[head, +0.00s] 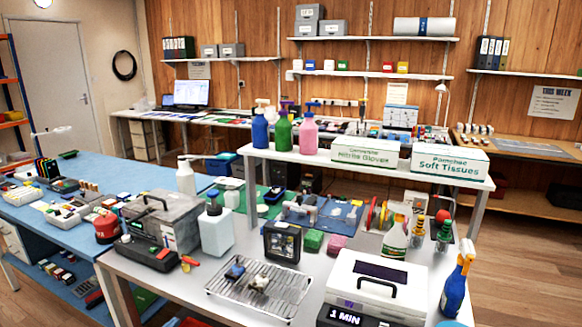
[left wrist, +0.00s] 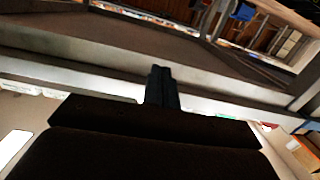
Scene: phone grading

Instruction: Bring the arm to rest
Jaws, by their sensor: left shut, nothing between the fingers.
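My left gripper (left wrist: 162,86) shows in the left wrist view as two dark fingers standing close together, shut, with nothing between them. The dark gripper body fills the lower middle of that view. Behind the fingers are a pale horizontal edge and a brownish surface, both tilted. The fingers touch nothing that I can make out. In the head view I cannot clearly make out either gripper. My right gripper is not seen in either view.
The white workbench (head: 141,275) holds a wire rack (head: 222,289), a grey toolbox (head: 176,225), a white box with a "1 MIN" display (head: 379,284) and several bottles. A raised shelf (head: 375,173) carries two tissue and glove boxes. A blue table (head: 95,178) stands left. Floor is open at right.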

